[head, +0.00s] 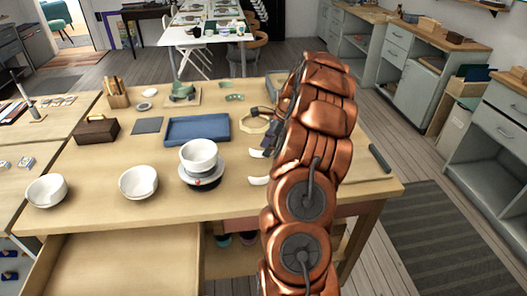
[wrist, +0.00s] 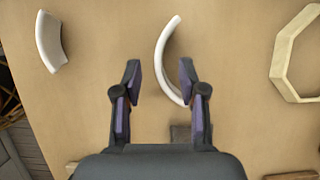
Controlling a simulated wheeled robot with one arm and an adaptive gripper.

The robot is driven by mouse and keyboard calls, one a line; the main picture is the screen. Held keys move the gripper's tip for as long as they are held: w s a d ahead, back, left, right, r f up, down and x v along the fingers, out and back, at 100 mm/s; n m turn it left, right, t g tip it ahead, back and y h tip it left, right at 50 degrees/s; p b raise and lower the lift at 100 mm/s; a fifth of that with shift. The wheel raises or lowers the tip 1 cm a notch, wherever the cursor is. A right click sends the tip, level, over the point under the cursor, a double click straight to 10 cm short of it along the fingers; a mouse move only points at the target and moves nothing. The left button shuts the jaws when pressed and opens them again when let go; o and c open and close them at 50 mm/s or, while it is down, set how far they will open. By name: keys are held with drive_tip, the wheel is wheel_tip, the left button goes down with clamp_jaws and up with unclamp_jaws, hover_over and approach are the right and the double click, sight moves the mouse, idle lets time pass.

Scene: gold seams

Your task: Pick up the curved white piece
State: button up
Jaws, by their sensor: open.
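A curved white piece (wrist: 164,58) lies on the wooden table, in the wrist view between and ahead of my fingers. Its lower end curves close to the right finger; I cannot tell whether they touch. It also shows in the head view (head: 256,153), just left of my arm. A second, shorter curved white piece (wrist: 48,42) lies to the left in the wrist view and nearer the front edge in the head view (head: 258,181). My gripper (wrist: 160,75) is open and empty, above the table. In the head view my arm hides much of the area around it.
A pale octagonal wooden ring (wrist: 284,60) lies to the right in the wrist view. A small dark grey block (wrist: 183,133) sits near the right finger. Stacked white bowls (head: 199,155), a blue tray (head: 196,130) and two more bowls stand left of my arm.

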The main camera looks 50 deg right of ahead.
drive_tip(key=shift+x, duration=0.8)
clamp_jaws()
